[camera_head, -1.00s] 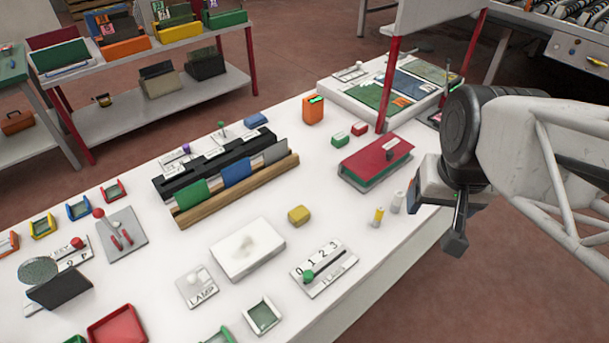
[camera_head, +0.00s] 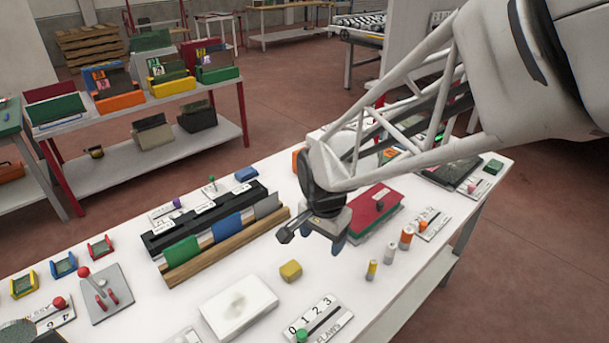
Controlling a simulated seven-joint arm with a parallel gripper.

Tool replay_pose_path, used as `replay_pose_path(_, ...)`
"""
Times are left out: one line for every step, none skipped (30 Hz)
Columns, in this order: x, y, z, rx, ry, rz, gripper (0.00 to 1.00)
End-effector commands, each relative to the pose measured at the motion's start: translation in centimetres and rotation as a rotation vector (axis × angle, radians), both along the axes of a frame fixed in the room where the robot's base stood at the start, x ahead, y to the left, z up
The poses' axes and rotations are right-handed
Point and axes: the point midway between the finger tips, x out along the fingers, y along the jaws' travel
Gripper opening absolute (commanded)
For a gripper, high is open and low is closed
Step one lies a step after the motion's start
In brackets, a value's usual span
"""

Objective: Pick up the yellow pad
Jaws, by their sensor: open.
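The yellow pad (camera_head: 291,270) is a small rounded block. My gripper (camera_head: 310,238) is open and above the table, up and to the right of the pad in the picture. It is apart from the pad, and its jaws look empty. The pad is in full view.
A white box (camera_head: 239,307) and a flaws slider panel (camera_head: 316,322) lie in front of the pad. The wooden rack (camera_head: 219,255) with coloured plates stands behind left. A red box (camera_head: 374,208) and small cylinders, one yellow (camera_head: 371,270), stand to the right.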

Motion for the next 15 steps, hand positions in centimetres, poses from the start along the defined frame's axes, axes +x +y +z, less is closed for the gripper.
replay_pose_path(0.4, 1.3, -1.0, -0.003, 0.013, -0.021, 0.72)
replay_pose_path(0.6, 1.9, -1.5, -0.003, 0.018, -0.037, 0.72)
replay_pose_path(0.9, 2.7, -2.2, -0.004, 0.024, -0.059, 0.72)
replay_pose_path(1.0, 3.3, -2.6, -0.005, 0.027, -0.073, 0.72)
replay_pose_path(1.2, 3.9, -3.1, -0.005, 0.031, -0.088, 0.72)
replay_pose_path(1.4, 4.6, -3.7, -0.007, 0.036, -0.107, 0.72)
replay_pose_path(1.4, 5.0, -4.0, -0.008, 0.040, -0.119, 0.72)
replay_pose_path(1.5, 5.5, -4.4, -0.010, 0.043, -0.129, 0.72)
replay_pose_path(1.6, 5.9, -4.8, -0.011, 0.047, -0.143, 0.72)
replay_pose_path(1.7, 6.3, -5.1, -0.011, 0.047, -0.151, 0.72)
replay_pose_path(1.8, 6.5, -5.3, -0.011, 0.049, -0.160, 0.72)
replay_pose_path(1.8, 6.8, -5.5, -0.012, 0.050, -0.167, 0.72)
replay_pose_path(1.8, 7.0, -5.6, -0.012, 0.050, -0.172, 0.72)
replay_pose_path(1.9, 7.1, -5.8, -0.012, 0.052, -0.176, 0.72)
replay_pose_path(1.9, 7.3, -5.9, -0.013, 0.052, -0.180, 0.72)
